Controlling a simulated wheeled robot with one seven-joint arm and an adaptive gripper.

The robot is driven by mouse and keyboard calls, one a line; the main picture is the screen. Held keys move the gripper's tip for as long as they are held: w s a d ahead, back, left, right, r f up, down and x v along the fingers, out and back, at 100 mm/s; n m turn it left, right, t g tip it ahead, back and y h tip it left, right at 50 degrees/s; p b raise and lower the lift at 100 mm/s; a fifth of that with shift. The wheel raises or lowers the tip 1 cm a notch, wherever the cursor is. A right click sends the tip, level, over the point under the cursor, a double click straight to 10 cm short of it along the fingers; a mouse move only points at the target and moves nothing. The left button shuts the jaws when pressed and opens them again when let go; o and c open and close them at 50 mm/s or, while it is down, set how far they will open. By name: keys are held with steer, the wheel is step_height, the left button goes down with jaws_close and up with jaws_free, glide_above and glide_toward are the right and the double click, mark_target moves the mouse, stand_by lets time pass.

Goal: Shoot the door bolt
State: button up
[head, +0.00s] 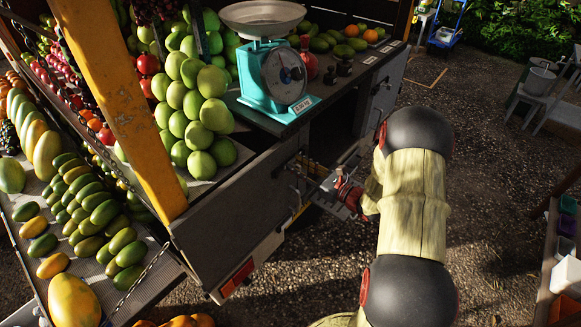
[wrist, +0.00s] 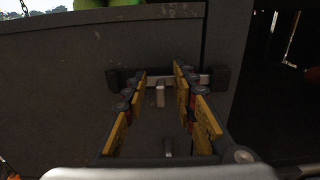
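The door bolt (wrist: 160,96) shows in the wrist view as a metal bar lying across a dark grey panel (wrist: 60,75), with a short handle pointing down. Dark brackets stand at both ends of the bar. My gripper (wrist: 160,78) is open, with its yellow-padded fingers on either side of the handle and a gap to each side. The fingers hide parts of the bar. I cannot tell how far the bar enters the right bracket (wrist: 221,78). In the head view my gripper (head: 312,180) is at the truck's side, and the bolt there is mostly hidden.
A teal scale (head: 268,95) stands on the counter above. Green fruit (head: 195,115) is piled to its left. A yellow post (head: 120,105) rises at the left. A dark opening (wrist: 290,90) lies right of the bolt. The gravel (head: 490,190) right of my arm is mostly clear.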

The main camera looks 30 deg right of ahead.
steer(key=shift+s, duration=0.1)
steer(key=shift+p+v, duration=0.55)
steer(key=shift+v, duration=2.7)
steer(key=shift+s, duration=0.15)
